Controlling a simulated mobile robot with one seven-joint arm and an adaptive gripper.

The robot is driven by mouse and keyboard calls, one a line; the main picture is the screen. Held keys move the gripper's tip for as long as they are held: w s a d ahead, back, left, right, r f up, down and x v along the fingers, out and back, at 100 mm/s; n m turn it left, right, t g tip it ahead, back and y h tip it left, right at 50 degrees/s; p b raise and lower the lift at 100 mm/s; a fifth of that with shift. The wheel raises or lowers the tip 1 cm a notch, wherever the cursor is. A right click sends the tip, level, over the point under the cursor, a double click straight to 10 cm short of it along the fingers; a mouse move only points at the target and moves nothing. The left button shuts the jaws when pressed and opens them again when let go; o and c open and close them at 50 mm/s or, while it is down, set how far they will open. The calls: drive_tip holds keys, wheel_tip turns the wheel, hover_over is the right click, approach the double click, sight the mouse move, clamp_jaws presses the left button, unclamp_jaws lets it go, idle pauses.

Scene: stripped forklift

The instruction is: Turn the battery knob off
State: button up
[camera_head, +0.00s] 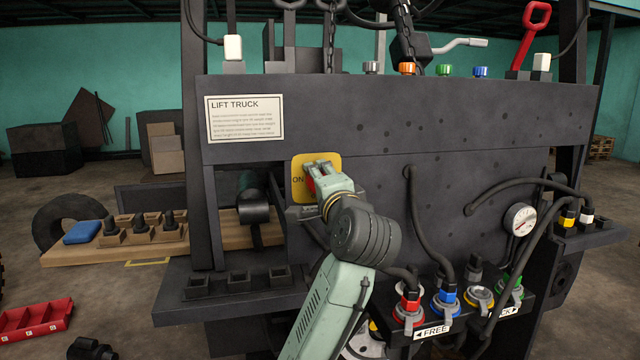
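The battery knob's yellow plate (301,163) is on the front of the dark forklift panel, left of centre, with the word ON at its left. A small red part of the knob (310,184) shows at the plate's middle, mostly hidden behind my gripper (318,174). My gripper is right at the knob, in front of the plate. Its fingers are small and overlap the red part, so I cannot tell whether they are open, or shut on the knob. My arm reaches up from the bottom centre and hides the area below the plate.
A LIFT TRUCK label (245,119) is above left. Black hoses (415,215), coloured connectors (445,300) and a gauge (520,219) crowd the right. A wooden board (110,250) with a blue item (82,232) juts out left. A red lever (533,30) stands top right.

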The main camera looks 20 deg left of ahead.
drive_tip(key=shift+f, duration=0.1)
drive_tip(key=o, duration=1.2)
drive_tip(key=shift+s, duration=0.1)
drive_tip(key=v, duration=1.2)
